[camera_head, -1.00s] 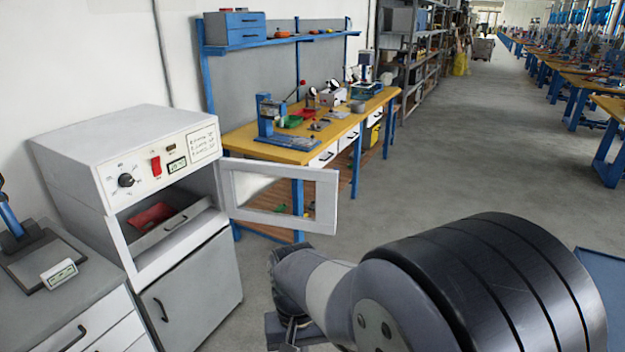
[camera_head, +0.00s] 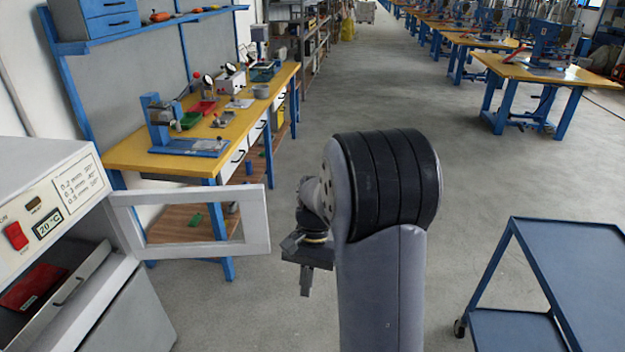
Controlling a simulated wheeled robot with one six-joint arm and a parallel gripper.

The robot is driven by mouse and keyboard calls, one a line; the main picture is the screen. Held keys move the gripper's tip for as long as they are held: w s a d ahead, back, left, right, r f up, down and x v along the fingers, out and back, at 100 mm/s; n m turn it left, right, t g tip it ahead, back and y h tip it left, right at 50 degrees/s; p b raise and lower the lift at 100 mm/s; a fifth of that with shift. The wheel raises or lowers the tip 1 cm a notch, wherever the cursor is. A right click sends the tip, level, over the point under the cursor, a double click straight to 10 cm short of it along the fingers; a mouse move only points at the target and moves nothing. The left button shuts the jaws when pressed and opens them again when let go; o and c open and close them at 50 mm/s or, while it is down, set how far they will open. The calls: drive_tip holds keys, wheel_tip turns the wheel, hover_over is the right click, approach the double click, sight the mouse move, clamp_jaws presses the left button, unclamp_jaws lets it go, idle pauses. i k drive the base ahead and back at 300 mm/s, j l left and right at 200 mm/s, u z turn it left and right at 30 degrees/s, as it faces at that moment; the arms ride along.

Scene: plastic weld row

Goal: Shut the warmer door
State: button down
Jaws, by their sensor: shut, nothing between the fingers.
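The white warmer (camera_head: 40,178) stands at the left edge, partly cut off by the frame. It has a red switch and a display reading 20 °C. Its door (camera_head: 256,222), a white frame around a window, stands wide open and points to the right. Inside the open front is a drawer (camera_head: 78,272) with a red item (camera_head: 33,287) in it. My gripper (camera_head: 305,285) is shut and empty, pointing down, to the right of the door's free edge and apart from it in the picture.
A yellow-topped workbench (camera_head: 135,152) with tools stands behind the door. A blue cart (camera_head: 575,250) is at the lower right. More blue-legged benches (camera_head: 545,75) stand at the back right. Grey floor (camera_head: 480,170) between them is clear.

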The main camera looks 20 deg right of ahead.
sight(251, 198)
drive_tip(key=i+l+z, duration=0.15)
drive_tip(key=i+z, duration=0.65)
drive_tip(key=k, duration=0.1)
